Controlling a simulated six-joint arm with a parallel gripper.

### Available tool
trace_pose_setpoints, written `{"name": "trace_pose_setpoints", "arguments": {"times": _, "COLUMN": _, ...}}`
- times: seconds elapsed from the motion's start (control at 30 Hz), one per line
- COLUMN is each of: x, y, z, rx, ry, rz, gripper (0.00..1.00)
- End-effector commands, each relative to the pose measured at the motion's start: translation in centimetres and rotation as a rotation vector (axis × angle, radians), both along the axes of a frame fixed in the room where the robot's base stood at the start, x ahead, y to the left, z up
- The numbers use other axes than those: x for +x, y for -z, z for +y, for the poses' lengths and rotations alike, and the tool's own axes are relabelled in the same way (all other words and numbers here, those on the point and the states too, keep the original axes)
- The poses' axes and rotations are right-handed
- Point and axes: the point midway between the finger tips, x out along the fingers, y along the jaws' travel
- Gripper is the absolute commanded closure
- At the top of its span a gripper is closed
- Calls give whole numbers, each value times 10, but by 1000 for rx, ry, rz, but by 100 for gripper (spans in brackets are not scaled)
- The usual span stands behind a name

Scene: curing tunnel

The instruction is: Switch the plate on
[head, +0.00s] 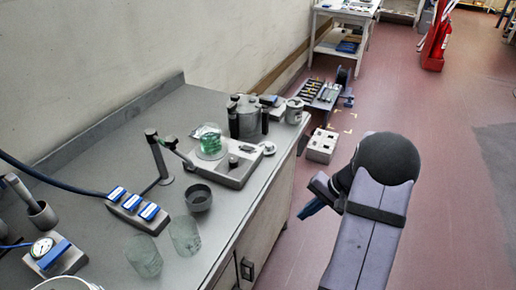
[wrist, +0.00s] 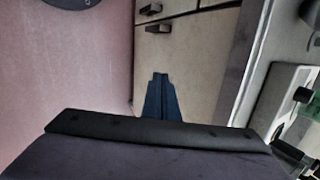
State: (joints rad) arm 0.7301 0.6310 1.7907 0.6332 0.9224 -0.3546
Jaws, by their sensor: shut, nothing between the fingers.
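The plate (head: 236,178) is a low light-grey unit on the bench, with a glass beaker of green liquid (head: 210,142) on it. Small dark parts and a round pale part (head: 268,148) show at its right end; I cannot tell which is the switch or how it is set. My gripper (head: 308,212) is right of the bench edge, over the floor side, apart from the plate. Its blue fingers are shut and empty, and they show in the wrist view (wrist: 160,82) in front of the bench's drawer fronts.
An empty dark bowl (head: 198,198) and two glass beakers (head: 185,235) stand in front of the plate. A blue-topped block (head: 138,208) lies left. A grey pot (head: 246,118) and a can (head: 294,111) stand behind. A pale box (head: 321,146) is beyond the bench edge.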

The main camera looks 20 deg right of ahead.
Motion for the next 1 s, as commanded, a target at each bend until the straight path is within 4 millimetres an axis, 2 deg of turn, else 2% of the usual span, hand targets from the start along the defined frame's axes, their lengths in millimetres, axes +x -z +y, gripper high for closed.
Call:
{"name": "trace_pose_setpoints", "arguments": {"times": 0.03, "x": 24, "y": -11, "z": -5, "rx": 11, "ry": -33, "rz": -86, "gripper": 100}}
{"name": "trace_pose_setpoints", "arguments": {"times": 0.2, "x": 90, "y": -69, "z": -9, "rx": -1, "ry": -200, "rz": -400, "gripper": 100}}
{"name": "trace_pose_setpoints", "arguments": {"times": 0.3, "x": 119, "y": -108, "z": -10, "rx": -39, "ry": -308, "rz": -587, "gripper": 100}}
{"name": "trace_pose_setpoints", "arguments": {"times": 0.4, "x": 138, "y": -142, "z": -7, "rx": -88, "ry": -419, "rz": -760, "gripper": 100}}
{"name": "trace_pose_setpoints", "arguments": {"times": 0.5, "x": 150, "y": -170, "z": -2, "rx": -144, "ry": -529, "rz": -918, "gripper": 100}}
{"name": "trace_pose_setpoints", "arguments": {"times": 0.63, "x": 156, "y": -192, "z": 7, "rx": -217, "ry": -666, "rz": -1093, "gripper": 100}}
{"name": "trace_pose_setpoints", "arguments": {"times": 0.8, "x": 154, "y": -204, "z": 17, "rx": -320, "ry": -835, "rz": -1249, "gripper": 100}}
{"name": "trace_pose_setpoints", "arguments": {"times": 1.0, "x": 151, "y": -206, "z": 21, "rx": -421, "ry": -982, "rz": -1342, "gripper": 100}}
